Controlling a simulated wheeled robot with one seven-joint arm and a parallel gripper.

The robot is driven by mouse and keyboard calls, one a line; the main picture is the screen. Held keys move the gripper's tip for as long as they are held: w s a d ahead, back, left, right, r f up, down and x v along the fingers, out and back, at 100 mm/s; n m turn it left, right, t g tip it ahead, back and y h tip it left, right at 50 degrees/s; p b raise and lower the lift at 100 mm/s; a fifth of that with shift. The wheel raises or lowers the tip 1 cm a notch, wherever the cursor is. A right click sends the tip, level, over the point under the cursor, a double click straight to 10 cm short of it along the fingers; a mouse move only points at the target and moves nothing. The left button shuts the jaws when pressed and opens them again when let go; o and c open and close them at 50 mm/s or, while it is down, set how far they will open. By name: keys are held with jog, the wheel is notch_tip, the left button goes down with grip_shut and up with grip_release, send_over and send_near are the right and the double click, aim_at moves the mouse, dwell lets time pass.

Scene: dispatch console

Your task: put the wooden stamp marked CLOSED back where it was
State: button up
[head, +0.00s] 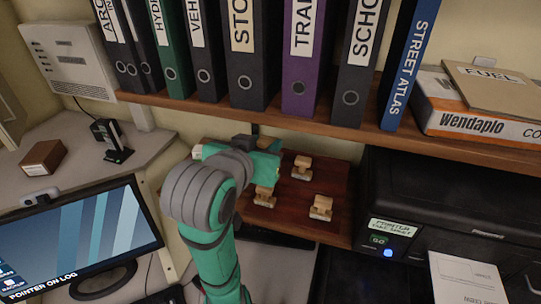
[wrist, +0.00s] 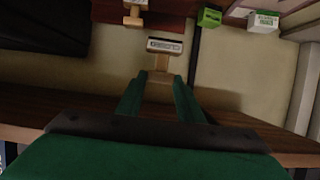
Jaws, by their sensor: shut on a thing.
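My gripper (wrist: 160,82) is shut on a wooden stamp (wrist: 162,60) in the wrist view. A pale label with dark lettering shows on the stamp's head, too small to read. In the head view my gripper (head: 270,147) is just below the binder shelf, over the back left of a red-brown wooden board (head: 286,222); the held stamp cannot be made out there. Three other wooden stamps stand on the board: one at the back (head: 301,167), one at the left (head: 264,196), partly behind my arm, and one at the front right (head: 321,208). Their labels are unreadable.
The binder shelf (head: 350,126) hangs close above my gripper. A black printer (head: 450,200) stands right of the board, a monitor (head: 85,240) at the left. The wrist view shows a green box (wrist: 209,17) and a white box (wrist: 263,21).

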jog(key=shift+w+d+f, duration=0.2)
jog(key=shift+w+f, duration=1.45)
jog(key=shift+f, duration=0.25)
jog(key=shift+w+d+f, duration=0.25)
jog(key=shift+w+f, duration=1.35)
jog(key=shift+f, duration=0.3)
jog(key=shift+w+d+f, duration=0.2)
jog(key=shift+w+f, duration=1.45)
jog(key=shift+f, duration=0.25)
jog(key=shift+f, duration=0.15)
jog(key=o, duration=0.9)
jog(key=shift+c, duration=0.2)
